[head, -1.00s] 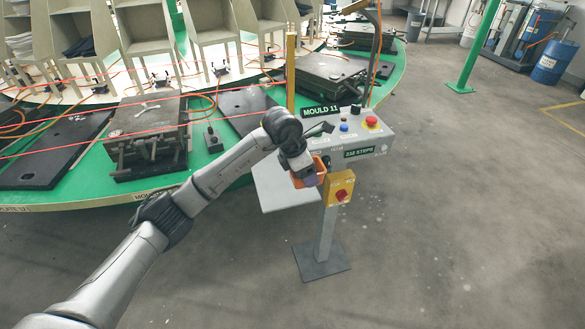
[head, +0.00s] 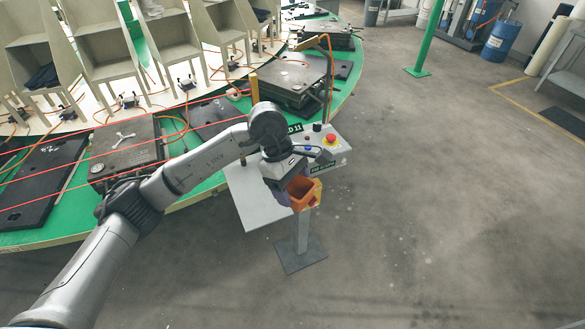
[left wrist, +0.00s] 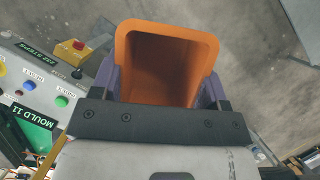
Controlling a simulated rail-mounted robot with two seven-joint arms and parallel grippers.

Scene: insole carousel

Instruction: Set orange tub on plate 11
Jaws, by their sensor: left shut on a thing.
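The orange tub (head: 305,196) is held by my left gripper (head: 289,190), in front of the control box. In the left wrist view the tub (left wrist: 122,58) sits between the purple fingers of the gripper (left wrist: 160,88), its open mouth showing and its inside looking empty. A "MOULD 11" label (left wrist: 32,128) is on the control box. I cannot tell for sure which surface is plate 11; a dark flat plate (head: 212,115) lies on the green table behind my arm, partly hidden. My right gripper is not in view.
The control box (head: 328,152) stands on a post beside a pale grey shelf (head: 258,205). Dark moulds (head: 292,78) and another mould (head: 125,148) stand on the green table (head: 185,190), crossed by red lines and orange hoses. Open floor lies to the right.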

